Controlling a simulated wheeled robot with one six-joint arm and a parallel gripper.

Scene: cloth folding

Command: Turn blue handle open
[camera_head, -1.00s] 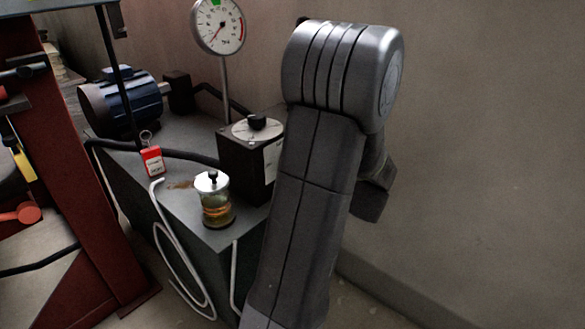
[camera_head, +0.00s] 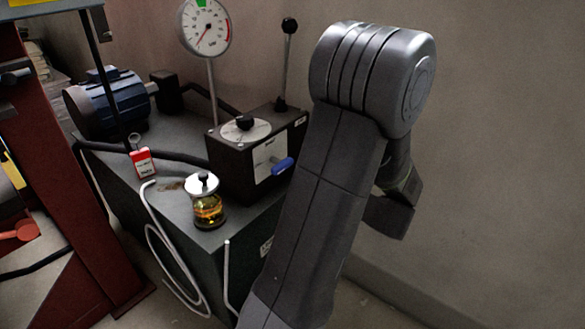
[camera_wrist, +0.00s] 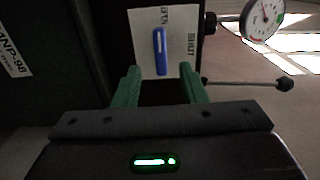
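The blue handle (camera_head: 283,165) sticks out from the light plate on the front of a dark control box (camera_head: 228,176). In the wrist view the blue handle (camera_wrist: 160,52) runs up and down in the picture on the white label plate (camera_wrist: 143,40). My gripper (camera_wrist: 160,70) has two green fingers spread apart, one to each side of the handle's line. The handle appears ahead of the fingertips, and its lower end shows in the gap between them. I cannot tell whether they touch. In the head view my gripper is not clearly visible.
A black-knobbed lever (camera_head: 287,62) and a round gauge (camera_head: 207,27) rise by the box. A glass jar (camera_head: 207,208), a red tag (camera_head: 143,162) and a blue motor (camera_head: 107,100) sit on the cabinet (camera_head: 187,155). A red frame (camera_head: 62,170) stands left. A wall (camera_head: 500,150) is at right.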

